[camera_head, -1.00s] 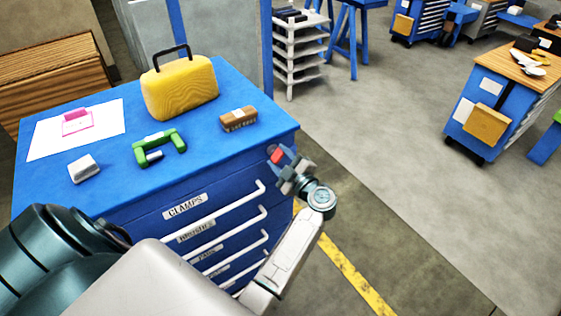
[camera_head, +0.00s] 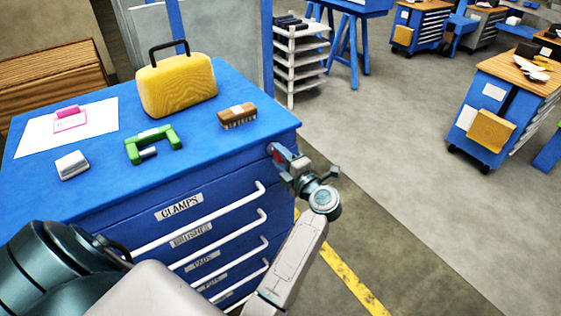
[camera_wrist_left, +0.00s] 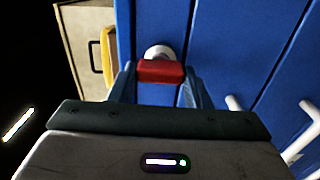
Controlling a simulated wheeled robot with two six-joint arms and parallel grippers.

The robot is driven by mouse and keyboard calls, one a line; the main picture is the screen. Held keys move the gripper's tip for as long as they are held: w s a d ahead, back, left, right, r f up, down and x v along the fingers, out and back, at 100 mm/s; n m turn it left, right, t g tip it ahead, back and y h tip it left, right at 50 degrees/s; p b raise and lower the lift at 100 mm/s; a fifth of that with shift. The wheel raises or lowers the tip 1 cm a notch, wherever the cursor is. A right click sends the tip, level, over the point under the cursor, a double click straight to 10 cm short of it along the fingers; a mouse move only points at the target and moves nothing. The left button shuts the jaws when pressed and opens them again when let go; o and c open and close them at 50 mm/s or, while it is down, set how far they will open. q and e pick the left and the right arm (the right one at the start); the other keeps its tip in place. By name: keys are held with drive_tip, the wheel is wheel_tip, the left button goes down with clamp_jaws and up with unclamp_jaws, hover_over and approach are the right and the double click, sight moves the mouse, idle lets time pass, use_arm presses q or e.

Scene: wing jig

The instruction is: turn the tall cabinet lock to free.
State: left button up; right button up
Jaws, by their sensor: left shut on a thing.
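The lock is a red handle (camera_wrist_left: 160,71) on a pale round base (camera_wrist_left: 158,51), on the blue cabinet's (camera_head: 130,203) front near its top right corner. In the head view only a little of the red handle (camera_head: 279,155) shows. My left gripper (camera_head: 286,160) is at this corner, shut on the red handle. In the left wrist view its two fingers (camera_wrist_left: 160,84) stand on either side of the handle, which lies crosswise between them. I see no mark that tells the lock's setting. My right gripper is out of view.
On top are a yellow case (camera_head: 177,88), a green clamp (camera_head: 150,145), a brush (camera_head: 237,116) and a grey block (camera_head: 72,165). The floor to the right (camera_head: 400,190) is clear.

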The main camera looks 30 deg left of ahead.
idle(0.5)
use_arm(q)
drive_tip(key=o, duration=1)
drive_tip(key=shift+d, duration=0.15)
